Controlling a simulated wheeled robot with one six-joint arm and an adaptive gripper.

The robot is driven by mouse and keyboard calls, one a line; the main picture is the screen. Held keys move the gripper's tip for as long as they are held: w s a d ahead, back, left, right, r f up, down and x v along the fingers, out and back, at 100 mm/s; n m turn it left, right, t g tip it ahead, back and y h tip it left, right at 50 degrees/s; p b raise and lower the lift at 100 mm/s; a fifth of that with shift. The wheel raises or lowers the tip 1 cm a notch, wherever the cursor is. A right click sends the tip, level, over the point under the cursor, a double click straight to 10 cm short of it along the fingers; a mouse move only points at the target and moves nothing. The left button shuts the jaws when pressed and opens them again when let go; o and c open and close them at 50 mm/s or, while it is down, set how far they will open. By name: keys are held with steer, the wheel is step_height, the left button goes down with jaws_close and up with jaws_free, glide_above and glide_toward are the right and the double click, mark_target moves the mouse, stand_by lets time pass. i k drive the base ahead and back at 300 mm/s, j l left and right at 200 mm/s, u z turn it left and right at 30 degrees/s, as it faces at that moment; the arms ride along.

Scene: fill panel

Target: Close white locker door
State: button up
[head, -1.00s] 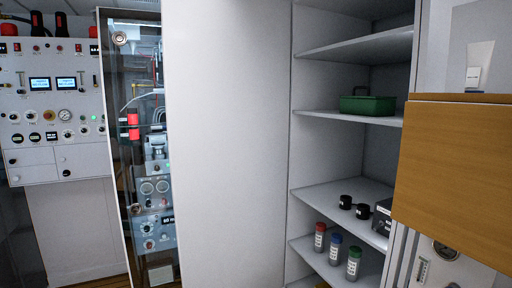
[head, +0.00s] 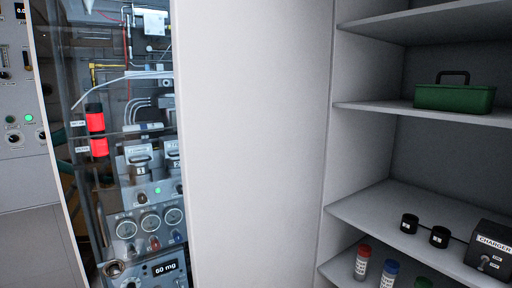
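The white locker stands open on the right, with its shelves (head: 440,112) and inner wall showing. A tall plain white panel (head: 258,150) runs from top to bottom of the picture at the locker's left edge. I cannot tell whether this panel is the swung-open locker door or a side wall; no handle or hinge shows on it. My gripper is not in view.
A green box (head: 455,97) sits on a shelf, with two black knobs (head: 425,231) and a charger (head: 491,247) below. Several capped bottles (head: 375,268) stand lower. On the left is a glass-fronted cabinet (head: 120,140) with gauges, beside a grey control panel (head: 22,150).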

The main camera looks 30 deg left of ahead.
mark_target(251, 78)
steer(key=j+z, duration=0.1)
steer(key=j, duration=1.3)
steer(key=k+j+z, duration=0.15)
steer(key=j, duration=1.25)
steer(key=i+j, duration=0.15)
steer(key=j, duration=0.2)
steer(key=i+j, duration=0.15)
steer(key=j, duration=0.2)
steer(key=k, duration=0.5)
